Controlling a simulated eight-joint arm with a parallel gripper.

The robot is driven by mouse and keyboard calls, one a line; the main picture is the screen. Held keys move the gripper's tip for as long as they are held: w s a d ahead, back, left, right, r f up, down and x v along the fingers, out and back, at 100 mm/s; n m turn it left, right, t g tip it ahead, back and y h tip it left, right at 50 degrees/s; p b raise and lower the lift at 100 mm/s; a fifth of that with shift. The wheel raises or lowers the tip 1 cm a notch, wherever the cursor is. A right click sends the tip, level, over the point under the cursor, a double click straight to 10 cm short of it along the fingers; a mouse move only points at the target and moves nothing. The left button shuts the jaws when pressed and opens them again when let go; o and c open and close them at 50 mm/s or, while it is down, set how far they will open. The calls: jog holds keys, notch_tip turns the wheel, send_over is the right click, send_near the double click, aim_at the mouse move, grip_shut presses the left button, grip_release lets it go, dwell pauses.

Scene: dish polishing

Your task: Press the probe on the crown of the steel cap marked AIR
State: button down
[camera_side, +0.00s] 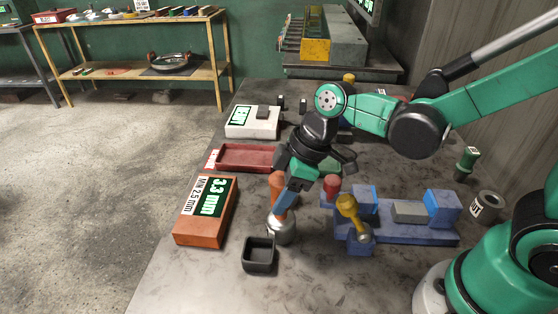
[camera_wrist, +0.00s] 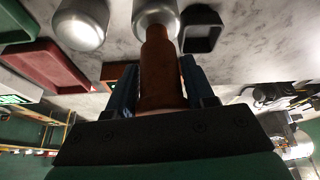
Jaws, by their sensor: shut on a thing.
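My gripper (camera_side: 286,200) points down with its blue fingers shut on a brown-orange probe (camera_side: 277,188). The probe also shows in the wrist view (camera_wrist: 160,72), between the two fingers. Its lower end is at a rounded steel cap (camera_side: 281,232), which lies under it and also shows in the wrist view (camera_wrist: 156,12). The end overlaps the cap in both views; I cannot tell firm contact from a small gap. A second steel cap (camera_wrist: 80,25) stands beside it in the wrist view. No AIR marking is readable on either cap.
A small black tray (camera_side: 259,263) stands in front of the cap. An orange gauge box (camera_side: 205,228) reading 3.3 mm and MIN 2.5 mm is at left, with a red tray (camera_side: 245,157) behind. A blue fixture (camera_side: 405,235) is at right. The table's front is clear.

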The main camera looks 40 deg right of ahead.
jog(key=shift+r, duration=0.1)
jog(key=shift+r, duration=2.95)
